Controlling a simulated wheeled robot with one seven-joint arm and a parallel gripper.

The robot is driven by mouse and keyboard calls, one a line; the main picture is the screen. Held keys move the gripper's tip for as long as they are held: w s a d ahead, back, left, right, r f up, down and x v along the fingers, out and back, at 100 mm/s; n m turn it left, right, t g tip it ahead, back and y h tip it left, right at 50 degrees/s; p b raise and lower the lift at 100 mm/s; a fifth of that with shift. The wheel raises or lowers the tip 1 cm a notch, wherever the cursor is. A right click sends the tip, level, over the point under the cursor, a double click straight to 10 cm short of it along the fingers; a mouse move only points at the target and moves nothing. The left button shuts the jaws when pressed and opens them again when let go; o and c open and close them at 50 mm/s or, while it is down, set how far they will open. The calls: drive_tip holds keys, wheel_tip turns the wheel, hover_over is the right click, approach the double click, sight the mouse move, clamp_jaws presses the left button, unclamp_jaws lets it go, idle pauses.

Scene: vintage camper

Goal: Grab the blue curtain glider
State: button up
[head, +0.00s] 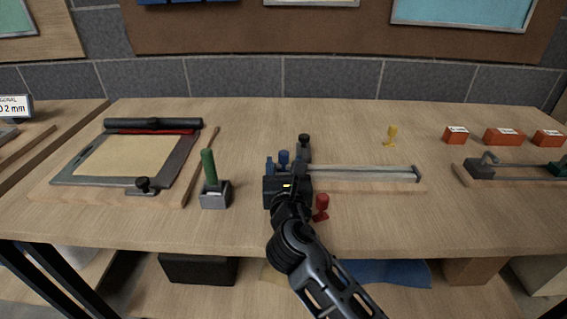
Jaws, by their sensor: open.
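Two small dark blue pieces stand close together just left of my gripper (299,172). The larger, round-topped blue piece (284,157) looks like the blue curtain glider. The other is a slimmer blue piece (269,165). Both are behind a dark block (272,190) at the left end of a pale metal rail (365,173), and their lower parts are hidden. My gripper is over this block, seen from behind and partly blending with it. It is open, and I see nothing held in it. I cannot tell whether it touches the block.
A red glider-like piece (321,206) stands just right of my arm, and a yellow one (391,135) farther back. A green-handled tool (209,168) sits in a grey block at left. Orange boxes (503,136) stand at right. The front middle-right of the bench is clear.

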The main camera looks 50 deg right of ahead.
sight(283, 153)
drive_tip(key=x, duration=0.5)
drive_tip(key=shift+w+d+f, duration=0.15)
drive_tip(key=shift+w+d, duration=0.05)
drive_tip(key=shift+d, duration=0.05)
drive_tip(key=shift+c, duration=0.3)
drive_tip(key=c, duration=1)
